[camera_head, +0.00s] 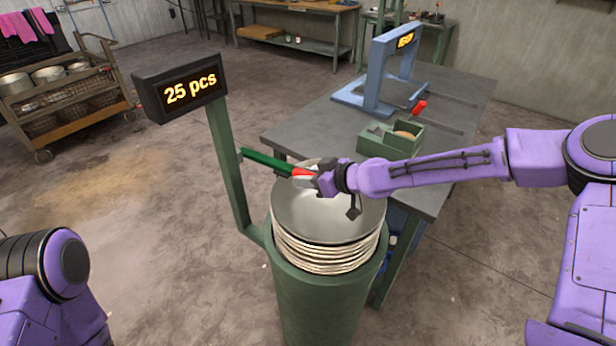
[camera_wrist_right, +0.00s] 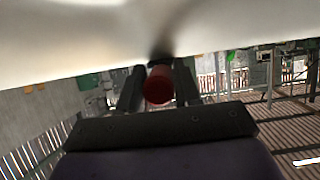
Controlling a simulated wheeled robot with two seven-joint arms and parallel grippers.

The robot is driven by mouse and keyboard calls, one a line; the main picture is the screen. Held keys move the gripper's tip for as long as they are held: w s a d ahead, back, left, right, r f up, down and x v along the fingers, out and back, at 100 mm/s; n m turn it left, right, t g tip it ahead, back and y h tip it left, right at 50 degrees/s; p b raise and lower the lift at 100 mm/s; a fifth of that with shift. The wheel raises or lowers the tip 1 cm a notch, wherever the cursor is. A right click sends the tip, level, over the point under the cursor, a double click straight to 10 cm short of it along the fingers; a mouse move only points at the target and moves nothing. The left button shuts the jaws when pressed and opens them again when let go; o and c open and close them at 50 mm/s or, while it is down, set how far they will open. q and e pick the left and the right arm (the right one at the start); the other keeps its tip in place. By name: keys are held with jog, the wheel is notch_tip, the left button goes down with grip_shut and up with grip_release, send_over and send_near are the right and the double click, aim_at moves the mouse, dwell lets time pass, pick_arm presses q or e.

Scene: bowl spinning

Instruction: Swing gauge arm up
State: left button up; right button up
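The green gauge arm (camera_head: 265,161) reaches from the green post over the back edge of the bowl stack, about level or slightly tilted down toward its red tip (camera_head: 303,172). The pale bowls (camera_head: 330,215) sit stacked in a green cylindrical dispenser (camera_head: 318,300). My right gripper (camera_head: 313,178) is at the red tip, just above the top bowl. In the right wrist view the red tip (camera_wrist_right: 158,86) sits between both dark fingers and fills most of the gap; the gripper looks shut on it. The left gripper is out of view.
A display (camera_head: 180,88) reading "25 pcs" tops the post (camera_head: 228,165). A cart (camera_head: 70,110) stands at the far left. The floor on the left is clear.

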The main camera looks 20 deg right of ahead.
dwell(0.3)
jog(key=r+p, duration=0.2)
jog(key=r, duration=0.1)
jog(key=r+p, duration=0.1)
jog(key=r, duration=0.1)
jog(key=shift+w+a+p, duration=0.25)
jog(key=shift+w+p, duration=0.05)
jog(key=shift+w, duration=0.1)
jog(key=shift+c, duration=0.2)
jog(key=shift+f, duration=0.1)
jog(key=r, duration=0.1)
jog(key=r+p, duration=0.1)
jog(key=w+a+r+p, duration=0.1)
jog(key=r, duration=0.1)
jog(key=shift+w, duration=0.1)
jog(key=shift+w+a+r+p, duration=0.1)
jog(key=shift+w+r+p, duration=0.1)
jog(key=shift+p, duration=0.1)
jog(key=shift+f, duration=0.1)
